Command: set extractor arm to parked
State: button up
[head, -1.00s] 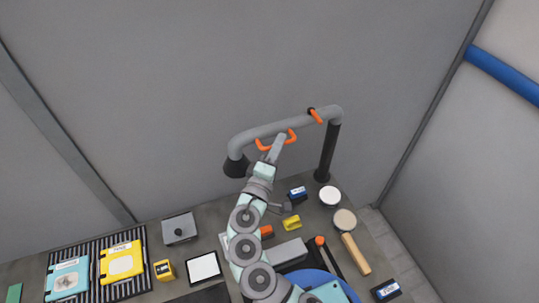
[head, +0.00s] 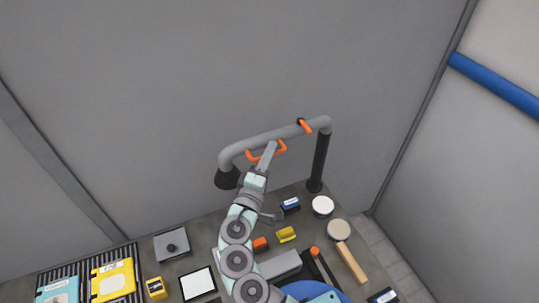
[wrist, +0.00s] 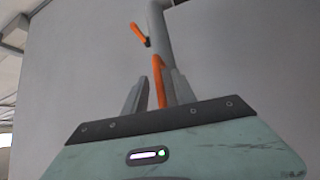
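The extractor arm is a grey pipe (head: 262,139) on a black post (head: 319,162), with a dark hood (head: 227,179) at its left end. An orange handle (head: 252,156) sits under the pipe, and an orange lever (head: 305,126) is near the post end. My gripper (head: 270,151) is at the handle. In the wrist view the orange handle (wrist: 159,82) stands between the two fingers of my gripper (wrist: 157,80), close to the right one, with a narrow gap to the left one. The orange lever (wrist: 139,34) shows beyond, by the pipe (wrist: 161,35).
The bench below carries a grey box with a knob (head: 171,245), yellow case (head: 112,280), white-topped pad (head: 198,283), blue block (head: 290,204), yellow block (head: 286,234), round white-topped piece (head: 322,206) and wooden-handled tool (head: 351,262). The wall stands behind the pipe.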

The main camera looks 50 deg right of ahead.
jog(key=shift+a, duration=0.1)
jog(key=b+v, duration=0.2)
jog(key=v, duration=0.8)
jog(key=shift+s+a, duration=0.15)
jog(key=shift+a, duration=0.15)
jog(key=shift+f, duration=0.1)
